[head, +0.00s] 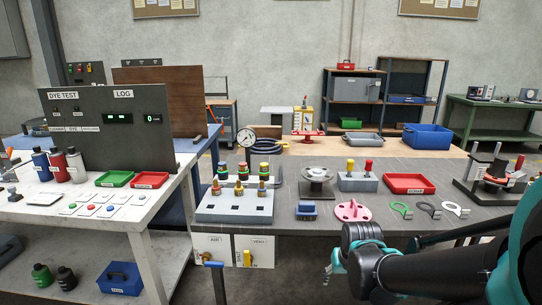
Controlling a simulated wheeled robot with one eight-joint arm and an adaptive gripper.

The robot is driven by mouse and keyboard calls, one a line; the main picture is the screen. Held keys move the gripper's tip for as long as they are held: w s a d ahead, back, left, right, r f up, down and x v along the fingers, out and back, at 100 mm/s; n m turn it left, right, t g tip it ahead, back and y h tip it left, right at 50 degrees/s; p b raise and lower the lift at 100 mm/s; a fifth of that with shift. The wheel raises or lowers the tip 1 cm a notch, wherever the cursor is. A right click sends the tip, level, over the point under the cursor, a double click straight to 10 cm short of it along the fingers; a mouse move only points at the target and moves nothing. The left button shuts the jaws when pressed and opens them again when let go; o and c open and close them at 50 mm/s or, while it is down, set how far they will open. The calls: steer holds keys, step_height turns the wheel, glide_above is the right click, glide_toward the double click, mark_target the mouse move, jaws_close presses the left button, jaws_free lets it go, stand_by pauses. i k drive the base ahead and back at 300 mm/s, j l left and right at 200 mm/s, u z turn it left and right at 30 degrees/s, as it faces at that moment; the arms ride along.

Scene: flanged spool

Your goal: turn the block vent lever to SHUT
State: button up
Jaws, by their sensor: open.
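Two white panels hang under the front edge of the grey workbench (290,222), at its left end. The right panel (267,245) has a label that seems to read VENT, and a yellow lever (247,258) stands roughly upright on its left side. The left panel (211,243) is labelled AIR and has a blue lever (213,264) lying roughly level. The small position markings are too small to read. My gripper (331,272) is open and empty in front of the bench, right of the yellow lever and apart from it.
On the bench above the panels stands a grey valve block (235,205) with several coloured knobs. A blue block (306,210), a pink flanged part (352,210) and ring tools lie near the front edge. A white table (150,212) stands left. The gap between gripper and panels looks clear.

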mark_target(248, 259)
steer(key=k+j, duration=0.1)
steer(key=j, duration=0.25)
steer(key=k+j, duration=0.15)
steer(key=j, duration=0.2)
steer(key=k+j, duration=0.1)
steer(key=j, duration=0.25)
steer(key=k+j, duration=0.15)
steer(key=j, duration=0.15)
steer(key=j+z, duration=0.05)
